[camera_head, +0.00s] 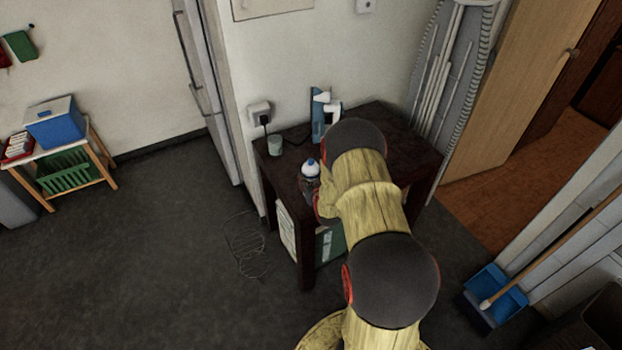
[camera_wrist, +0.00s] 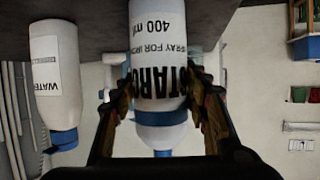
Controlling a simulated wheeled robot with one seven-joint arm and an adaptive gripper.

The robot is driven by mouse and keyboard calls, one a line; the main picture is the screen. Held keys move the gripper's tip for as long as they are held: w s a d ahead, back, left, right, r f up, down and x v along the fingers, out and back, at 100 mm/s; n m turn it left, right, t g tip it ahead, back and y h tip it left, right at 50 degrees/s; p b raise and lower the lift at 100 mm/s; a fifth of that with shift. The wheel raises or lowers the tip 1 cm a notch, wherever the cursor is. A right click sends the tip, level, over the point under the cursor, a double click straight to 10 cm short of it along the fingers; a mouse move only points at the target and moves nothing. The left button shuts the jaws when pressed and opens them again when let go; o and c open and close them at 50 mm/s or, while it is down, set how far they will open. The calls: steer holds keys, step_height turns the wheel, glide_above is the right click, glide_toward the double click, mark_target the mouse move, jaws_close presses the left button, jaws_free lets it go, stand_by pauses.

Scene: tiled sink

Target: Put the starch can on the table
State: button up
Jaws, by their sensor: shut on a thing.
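The starch can (camera_wrist: 158,50) is white with dark lettering, a blue ring and a white domed top. It shows upside down in the wrist view, as that picture is inverted. My gripper (camera_wrist: 160,95) is shut on it, with one finger on each side near its upper end. In the head view the can's white and blue top (camera_head: 311,169) shows above my dark gripper (camera_head: 311,188), at the left front of the dark table (camera_head: 395,143). The can's base is cut off in the wrist view and hidden in the head view, so I cannot tell whether it touches the table.
A white water bottle (camera_wrist: 57,78) with a blue cap stands beside the can in the wrist view. A cup (camera_head: 275,146) and a blue-and-white object (camera_head: 322,115) are at the table's back. My arm covers much of the table. An open door (camera_head: 515,90) is at the right.

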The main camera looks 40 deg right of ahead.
steer(key=shift+f, duration=0.15)
steer(key=o, duration=1.4)
steer(key=shift+o, duration=0.7)
